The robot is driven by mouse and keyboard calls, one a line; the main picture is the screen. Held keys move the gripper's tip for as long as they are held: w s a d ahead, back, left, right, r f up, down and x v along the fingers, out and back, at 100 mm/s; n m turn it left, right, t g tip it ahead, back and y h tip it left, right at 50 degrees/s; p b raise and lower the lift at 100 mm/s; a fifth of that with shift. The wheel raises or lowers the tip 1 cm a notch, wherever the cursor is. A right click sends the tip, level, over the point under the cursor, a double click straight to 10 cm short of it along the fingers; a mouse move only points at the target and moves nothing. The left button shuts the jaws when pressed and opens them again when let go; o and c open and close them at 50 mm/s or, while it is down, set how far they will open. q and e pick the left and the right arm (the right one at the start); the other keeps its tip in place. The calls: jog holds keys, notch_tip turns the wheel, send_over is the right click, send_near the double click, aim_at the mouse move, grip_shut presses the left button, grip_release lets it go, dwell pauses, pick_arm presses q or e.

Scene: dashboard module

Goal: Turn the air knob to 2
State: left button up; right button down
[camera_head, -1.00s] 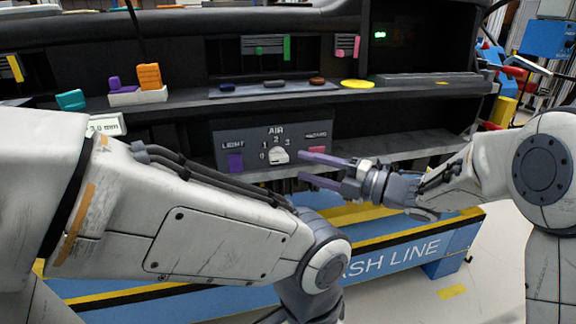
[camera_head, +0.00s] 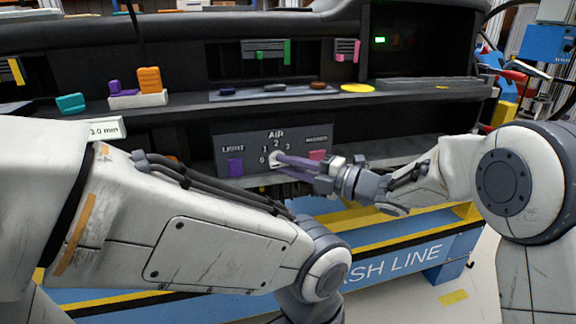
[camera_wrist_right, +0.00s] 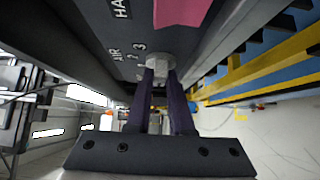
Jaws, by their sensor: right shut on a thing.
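The white air knob (camera_head: 272,158) sits on the dark control panel (camera_head: 224,140) among the marks 0, 1, 2 and 3. My right gripper (camera_head: 279,163) reaches in from the right with its purple fingers shut on the knob. In the right wrist view, the pale knob (camera_wrist_right: 160,66) sits between the two fingertips (camera_wrist_right: 161,78). The fingers cover part of the knob, so I cannot tell which number it points to. My left arm crosses the lower left of the head view, and its gripper is out of view.
A purple light button (camera_head: 236,167) is left of the knob, and a pink hazard button (camera_head: 317,155) is right of it, close above my right fingers. A shelf (camera_head: 180,100) juts out above the panel. A blue bench beam (camera_head: 405,257) runs below.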

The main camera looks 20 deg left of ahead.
jog(key=m+t+y+b, duration=0.1)
jog(key=m+t+b, duration=0.3)
jog(key=m+b, duration=0.2)
jog(key=f+m+t+y+b, duration=0.1)
jog(key=m+t+b, duration=0.3)
jog(key=m+b, duration=0.1)
jog(key=a+f+m+t+y+b, duration=0.1)
jog(key=m+t+b, duration=0.3)
jog(key=m+b, duration=0.2)
jog(key=shift+s+f+m+y+b, duration=0.2)
jog(key=shift+s+m+y+b, duration=0.15)
jog(key=shift+b, duration=0.55)
jog(key=m+t+h+b, duration=0.1)
jog(key=m+t, duration=0.1)
jog(key=m, duration=0.1)
jog(key=m+t+h+b, duration=0.1)
jog(key=m+t+h, duration=0.1)
jog(key=m+t, duration=0.1)
jog(key=shift+s+a+r+h, duration=0.1)
jog(key=shift+s+a+h, duration=0.05)
jog(key=shift+h, duration=0.1)
jog(key=shift+r+m+t+h+b, duration=0.1)
jog(key=shift+m+t+h+b, duration=0.5)
jog(key=shift+m+h, duration=0.55)
jog(key=shift+m+t+h, duration=0.25)
jog(key=shift+m+t, duration=0.15)
jog(key=shift+m, duration=0.1)
jog(key=c, duration=0.8)
grip_release()
jog(key=shift+r, duration=0.1)
